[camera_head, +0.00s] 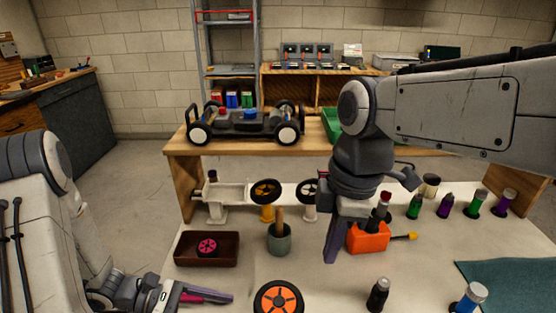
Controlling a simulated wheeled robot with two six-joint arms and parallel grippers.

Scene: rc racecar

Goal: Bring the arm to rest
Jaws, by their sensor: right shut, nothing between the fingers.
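My right arm comes in from the upper right, and its gripper (333,246) points down above the white worktop. It is shut and empty, just left of an orange box (367,238). My left arm is at the lower left. Its gripper (222,298) lies low near the worktop's front left edge, with something pink along its fingers; I cannot tell whether it is open or shut. A race car chassis (246,123) with wheels stands on the raised wooden shelf (185,146) at the back.
A brown tray (184,248) holds a pink wheel (206,246). An orange wheel (279,297) lies at the front, near a grey-green cup (279,242) and a black bottle (378,294). Several coloured bottles (444,206) stand at the right. A teal mat (510,280) covers the front right.

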